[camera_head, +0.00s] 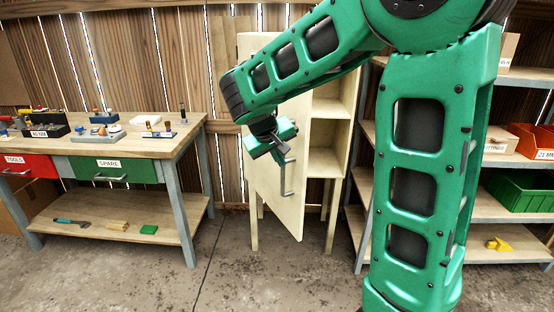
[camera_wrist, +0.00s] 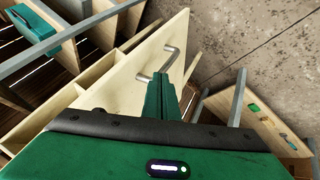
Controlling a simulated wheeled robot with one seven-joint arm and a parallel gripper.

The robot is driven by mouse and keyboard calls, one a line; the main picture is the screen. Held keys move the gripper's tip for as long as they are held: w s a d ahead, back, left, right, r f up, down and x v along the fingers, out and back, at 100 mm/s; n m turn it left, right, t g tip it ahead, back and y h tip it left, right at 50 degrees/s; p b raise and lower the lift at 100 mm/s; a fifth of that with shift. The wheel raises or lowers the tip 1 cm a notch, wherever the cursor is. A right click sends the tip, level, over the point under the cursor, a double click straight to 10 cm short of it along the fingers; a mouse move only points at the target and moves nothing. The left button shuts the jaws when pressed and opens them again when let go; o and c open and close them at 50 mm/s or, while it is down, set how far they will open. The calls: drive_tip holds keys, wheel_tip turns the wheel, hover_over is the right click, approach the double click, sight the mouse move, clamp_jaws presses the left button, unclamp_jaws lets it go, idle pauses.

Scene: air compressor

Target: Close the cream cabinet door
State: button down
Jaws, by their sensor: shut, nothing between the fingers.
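The cream cabinet door (camera_head: 272,190) stands open, swung out toward the front, with the cabinet's shelves (camera_head: 325,160) showing to its right. A grey bar handle (camera_head: 287,178) is fixed upright on the door. My gripper (camera_head: 284,156) is shut and empty at the upper end of the handle, in front of the door face. In the wrist view, my closed fingers (camera_wrist: 161,80) point at the door panel (camera_wrist: 110,85) beside the handle (camera_wrist: 172,62). I cannot tell whether they touch.
A workbench (camera_head: 140,147) with tools and drawers stands to the left. A shelving rack (camera_head: 500,212) with bins stands to the right, partly behind my arm. The concrete floor (camera_head: 250,275) in front of the cabinet is clear. A plank fence is behind.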

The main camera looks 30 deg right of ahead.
sight(284, 168)
drive_tip(key=x, duration=0.6)
drive_tip(key=shift+w+d+f, duration=0.1)
drive_tip(key=shift+d+f, duration=0.05)
drive_tip(key=shift+f, duration=0.2)
drive_tip(key=shift+d, duration=2)
